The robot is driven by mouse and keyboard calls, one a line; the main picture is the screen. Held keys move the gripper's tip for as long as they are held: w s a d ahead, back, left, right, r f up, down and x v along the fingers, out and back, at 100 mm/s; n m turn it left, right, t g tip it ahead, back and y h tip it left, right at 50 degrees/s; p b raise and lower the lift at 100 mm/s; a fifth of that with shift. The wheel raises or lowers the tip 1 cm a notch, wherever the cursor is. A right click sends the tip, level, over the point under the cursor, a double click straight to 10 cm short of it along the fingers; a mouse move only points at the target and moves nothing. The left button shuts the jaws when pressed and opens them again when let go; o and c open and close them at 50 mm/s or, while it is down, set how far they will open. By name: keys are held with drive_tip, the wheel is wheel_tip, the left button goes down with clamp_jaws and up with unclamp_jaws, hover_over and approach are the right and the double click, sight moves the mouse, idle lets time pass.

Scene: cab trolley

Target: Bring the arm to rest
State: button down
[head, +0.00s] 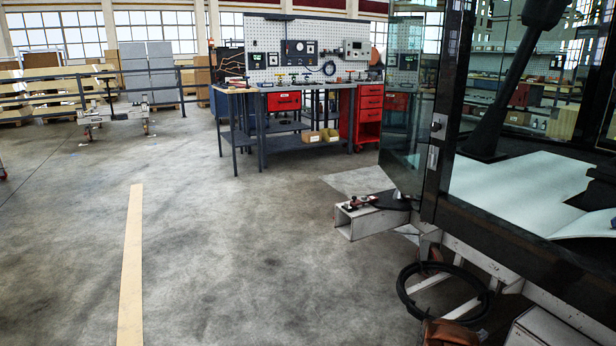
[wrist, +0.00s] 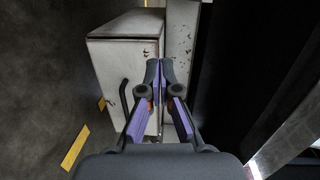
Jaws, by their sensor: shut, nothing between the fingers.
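My gripper (wrist: 160,88) shows in the wrist view, with its dark fingers and purple pads. The fingertips are together and nothing shows between them. It hangs in front of a worn white metal box (wrist: 110,60) with a dark bent handle (wrist: 123,95). I cannot tell how far the fingertips are from the box. My gripper and arm do not show in the head view.
A glass-walled cab (head: 435,130) on a white frame fills the right side in the head view. A black hose coil (head: 408,290) hangs below it. A workbench (head: 335,85) with red drawers stands at the back. The concrete floor (head: 230,250) at left centre is clear.

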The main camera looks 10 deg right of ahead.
drive_tip(key=w+a+r+n+t+y+p, duration=0.1)
drive_tip(key=w+a+r+n+y+p, duration=0.4)
drive_tip(key=a+r, duration=0.5)
drive_tip(key=w+a+r+n+t+y+p, duration=0.2)
drive_tip(key=w+a+r+n+y+p, duration=0.1)
drive_tip(key=w+a+r, duration=0.55)
drive_tip(key=s+a+r+n+g+y+p, duration=0.1)
drive_tip(key=s+a+r+n+y+p, duration=0.25)
drive_tip(key=a+r, duration=0.6)
drive_tip(key=s+a+r+n+g+y+p, duration=0.1)
drive_tip(key=s+a+r+n+y+p, duration=0.25)
drive_tip(key=a+r, duration=0.65)
drive_tip(key=s+a+r+n+g+y+p, duration=0.15)
drive_tip(key=s+a+r+n+p, duration=0.3)
drive_tip(key=s+r, duration=0.45)
drive_tip(key=s+a+r+n+g+p, duration=0.2)
drive_tip(key=s+a+r+n+p, duration=0.15)
drive_tip(key=s+a+r, duration=0.55)
drive_tip(key=s+d+r+n+g+p, duration=0.1)
drive_tip(key=s+r+n+g+p, duration=0.1)
drive_tip(key=s, duration=0.9)
drive_tip(key=s+d+r+n+g+p, duration=0.1)
drive_tip(key=s+r, duration=0.4)
drive_tip(key=s, duration=0.6)
drive_tip(key=s+d+r+n+g+h+p, duration=0.1)
drive_tip(key=s+r+n+g+p, duration=0.2)
drive_tip(key=s, duration=0.9)
drive_tip(key=shift+r+n+p, duration=0.35)
drive_tip(key=shift+n+p, duration=0.55)
drive_tip(key=shift+s, duration=0.1)
